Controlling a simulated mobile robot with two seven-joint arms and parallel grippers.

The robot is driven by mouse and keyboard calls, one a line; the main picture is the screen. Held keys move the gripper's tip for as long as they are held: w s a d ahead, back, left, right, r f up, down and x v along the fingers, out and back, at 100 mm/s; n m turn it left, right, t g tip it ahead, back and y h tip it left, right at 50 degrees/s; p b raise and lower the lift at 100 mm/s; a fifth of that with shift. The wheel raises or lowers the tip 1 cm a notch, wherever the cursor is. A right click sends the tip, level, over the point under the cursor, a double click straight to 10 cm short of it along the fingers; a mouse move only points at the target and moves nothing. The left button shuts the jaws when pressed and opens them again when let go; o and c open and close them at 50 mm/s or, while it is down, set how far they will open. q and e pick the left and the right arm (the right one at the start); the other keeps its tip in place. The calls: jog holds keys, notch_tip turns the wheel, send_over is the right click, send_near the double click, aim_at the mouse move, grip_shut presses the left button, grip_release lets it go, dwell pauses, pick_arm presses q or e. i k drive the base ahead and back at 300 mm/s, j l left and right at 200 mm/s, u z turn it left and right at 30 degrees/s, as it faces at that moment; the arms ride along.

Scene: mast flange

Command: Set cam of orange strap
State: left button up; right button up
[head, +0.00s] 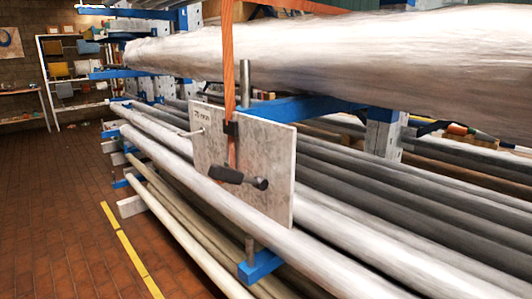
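An orange strap (229,60) hangs down from the top of the head view and runs in front of a pale grey plate (270,170). A small dark block (231,128) sits on the strap at the plate's upper part. Below it is a dark cam piece with a handle (226,175), lying roughly sideways across the strap, with a round knob (261,184) at its right end. I cannot tell whether the cam is set. The strap shows between the block and the cam. Neither of my grippers is in view.
A large wrapped pole (350,55) crosses the upper right, above several long pipes (190,165) on blue rack arms (300,107). A vertical metal post (245,80) rises behind the plate. The brick floor (60,220) at left is clear, with a yellow line (130,250).

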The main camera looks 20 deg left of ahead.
aim_at(218, 172)
jog(key=j+u, duration=0.2)
jog(key=u, duration=0.2)
jog(key=i+j+u, duration=0.1)
jog(key=u, duration=0.25)
